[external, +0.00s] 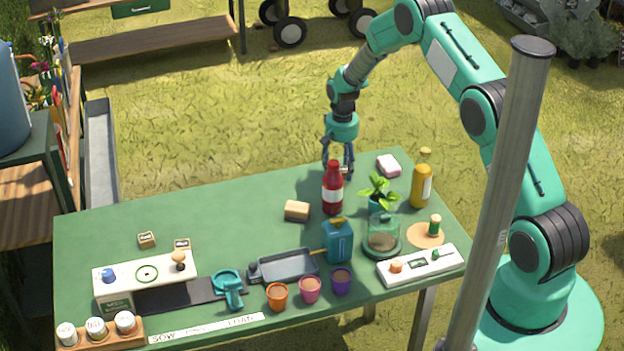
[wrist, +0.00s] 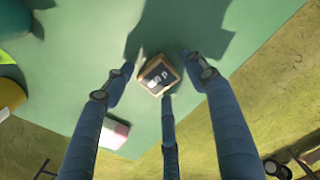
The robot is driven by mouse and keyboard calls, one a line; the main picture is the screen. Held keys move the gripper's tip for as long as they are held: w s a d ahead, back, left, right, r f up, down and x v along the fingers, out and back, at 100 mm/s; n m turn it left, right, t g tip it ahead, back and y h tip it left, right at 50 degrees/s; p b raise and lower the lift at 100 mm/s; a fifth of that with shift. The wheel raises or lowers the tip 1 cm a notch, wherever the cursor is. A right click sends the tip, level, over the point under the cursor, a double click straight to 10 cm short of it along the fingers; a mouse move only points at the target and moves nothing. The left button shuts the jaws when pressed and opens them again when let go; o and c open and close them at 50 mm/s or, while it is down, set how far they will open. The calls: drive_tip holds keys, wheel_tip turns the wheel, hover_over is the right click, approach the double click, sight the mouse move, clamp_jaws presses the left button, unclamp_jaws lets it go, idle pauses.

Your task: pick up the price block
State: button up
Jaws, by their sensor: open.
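A small block with a wooden rim and a dark face with pale marks, seemingly the price block (wrist: 153,81), lies on the green table near its far edge. It sits between the fingertips of my gripper (wrist: 162,75) in the wrist view, with the fingers spread around it and no clear grip. In the external view my gripper (external: 338,170) points down behind the red bottle (external: 332,190), which hides most of the spot under it. Two similar small dark-faced blocks, one (external: 147,239) and another (external: 182,243), lie at the left of the table.
A pink and white block (external: 389,165) lies to the right of my gripper, and it shows in the wrist view (wrist: 115,133). A yellow bottle (external: 421,188), a potted plant (external: 378,192) and a tan block (external: 297,210) stand nearby.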

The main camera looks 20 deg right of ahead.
sight(341, 168)
drive_tip(key=c, duration=1)
drive_tip(key=shift+o, duration=0.2)
wheel_tip(341, 168, up, 10)
drive_tip(key=shift+p, duration=0.3)
idle(0.3)
